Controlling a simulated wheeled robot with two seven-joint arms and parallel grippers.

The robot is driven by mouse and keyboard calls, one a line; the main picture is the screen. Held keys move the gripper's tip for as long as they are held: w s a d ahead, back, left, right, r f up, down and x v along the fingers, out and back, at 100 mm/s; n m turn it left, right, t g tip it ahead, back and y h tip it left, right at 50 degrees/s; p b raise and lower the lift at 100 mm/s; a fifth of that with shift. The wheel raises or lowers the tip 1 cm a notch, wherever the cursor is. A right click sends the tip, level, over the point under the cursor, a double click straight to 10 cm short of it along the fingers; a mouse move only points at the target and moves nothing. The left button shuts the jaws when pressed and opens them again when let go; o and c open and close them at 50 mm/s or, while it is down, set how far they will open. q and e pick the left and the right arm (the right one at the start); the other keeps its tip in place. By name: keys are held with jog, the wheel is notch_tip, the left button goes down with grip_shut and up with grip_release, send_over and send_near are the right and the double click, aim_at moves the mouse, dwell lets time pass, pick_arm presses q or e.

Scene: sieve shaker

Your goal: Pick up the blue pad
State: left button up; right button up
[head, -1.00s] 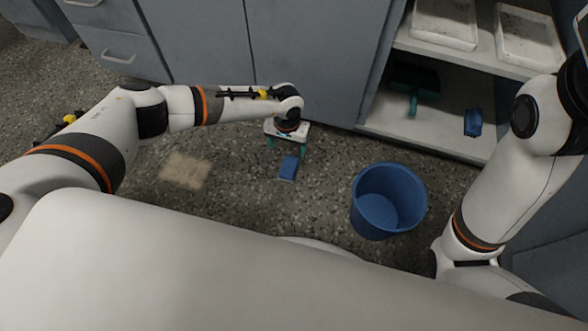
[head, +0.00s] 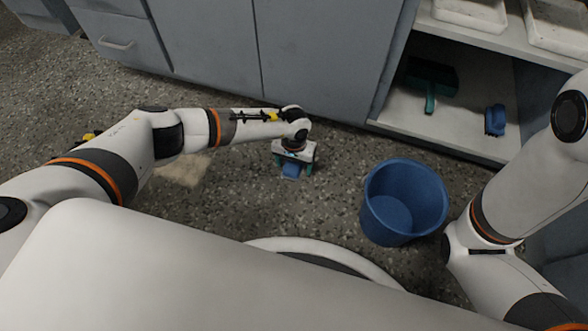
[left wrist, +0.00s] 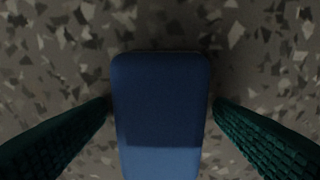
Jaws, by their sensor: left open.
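The blue pad (head: 291,171) lies on the speckled floor below my left gripper, and the gripper partly hides it in the head view. In the left wrist view the blue pad (left wrist: 160,110) fills the middle, its near end cut off by the frame. My left gripper (head: 293,168) is open, pointing down. Its green fingers (left wrist: 162,125) stand on either side of the pad, with a gap on both sides in the wrist view. My right arm shows at the right, but its gripper is out of view.
A blue bucket (head: 402,203) stands on the floor to the right of the pad. Grey cabinets (head: 310,60) are behind. An open shelf (head: 450,125) holds a green brush (head: 431,82) and a blue item (head: 495,120). A pale patch (head: 183,171) marks the floor at left.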

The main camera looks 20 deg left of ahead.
aim_at(294, 163)
pick_arm(q)
jog(key=shift+r, duration=0.1)
jog(key=c, duration=1.1)
jog(key=shift+o, duration=0.2)
notch_tip(294, 163, up, 9)
jog(key=p, duration=0.6)
jog(key=shift+r+p, duration=0.15)
jog(key=shift+p, duration=0.25)
jog(key=shift+r, duration=0.4)
